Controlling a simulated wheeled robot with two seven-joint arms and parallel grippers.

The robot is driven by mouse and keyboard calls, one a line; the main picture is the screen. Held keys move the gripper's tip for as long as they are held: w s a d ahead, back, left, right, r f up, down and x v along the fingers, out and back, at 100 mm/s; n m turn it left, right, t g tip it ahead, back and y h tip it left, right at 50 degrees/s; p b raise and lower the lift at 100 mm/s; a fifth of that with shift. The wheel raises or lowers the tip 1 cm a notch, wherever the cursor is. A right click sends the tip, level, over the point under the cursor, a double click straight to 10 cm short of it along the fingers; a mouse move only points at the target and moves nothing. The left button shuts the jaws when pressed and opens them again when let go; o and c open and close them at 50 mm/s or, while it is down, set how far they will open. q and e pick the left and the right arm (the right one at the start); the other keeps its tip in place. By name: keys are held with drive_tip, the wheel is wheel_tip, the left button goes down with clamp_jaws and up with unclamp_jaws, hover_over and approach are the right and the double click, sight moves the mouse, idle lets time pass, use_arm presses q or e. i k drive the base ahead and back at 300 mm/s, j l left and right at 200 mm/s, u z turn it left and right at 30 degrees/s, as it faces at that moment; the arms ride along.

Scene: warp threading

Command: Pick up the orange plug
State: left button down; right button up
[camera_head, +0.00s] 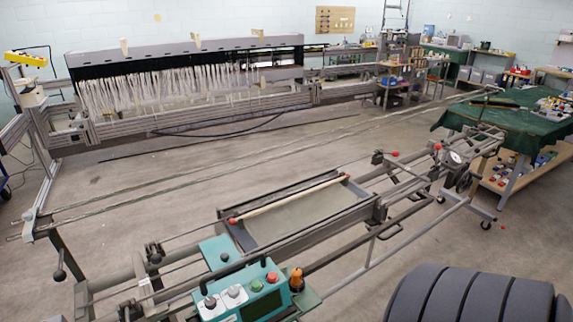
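The orange plug (296,280) is small, with a dark lower part. It stands roughly upright at the right end of the teal control box (255,289), near the bottom middle of the head view. Its lower end meets a teal part of the machine; I cannot tell whether it sits in a socket.
The box has grey knobs (222,297), a red button (272,277), a green button and a black handle. Long metal rails (350,247) run beside it. A dark ribbed shape (470,295) fills the bottom right. A green-covered table (515,125) stands at right.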

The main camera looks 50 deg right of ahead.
sight(295, 281)
drive_tip(key=z, duration=1.55)
drive_tip(key=j+u, duration=0.15)
drive_tip(key=u, duration=1.75)
drive_tip(key=k+j+z, duration=0.25)
drive_tip(key=k, duration=0.4)
drive_tip(key=k+l+z, duration=0.1)
drive_tip(key=k+z, duration=0.2)
drive_tip(key=k, duration=0.35)
